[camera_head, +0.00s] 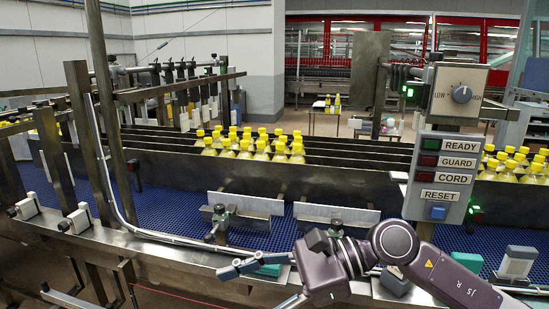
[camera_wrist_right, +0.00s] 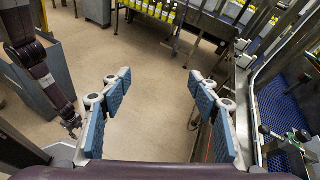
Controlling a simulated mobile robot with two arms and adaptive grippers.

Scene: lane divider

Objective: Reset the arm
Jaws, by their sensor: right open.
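My right arm (camera_head: 395,245) reaches in from the lower right in the head view, over the near edge of the conveyor. Its gripper (camera_head: 252,288) points left, with one blue-padded finger clear and the other partly cut off by the lower edge. In the right wrist view this gripper (camera_wrist_right: 160,82) is open, its blue pads wide apart with only bare floor showing between them. A purple arm that appears to be my left one (camera_wrist_right: 42,75) hangs at the left of the wrist view. Its gripper (camera_wrist_right: 72,124) is too small to read.
A control panel (camera_head: 411,190) with READY, GUARD and CORD lamps and a blue RESET button (camera_head: 438,213) stands above my right arm. Yellow-capped bottles (camera_head: 262,148) stand in divided lanes behind the blue conveyor belt (camera_head: 165,205). A steel rail (camera_head: 170,250) runs along the near side.

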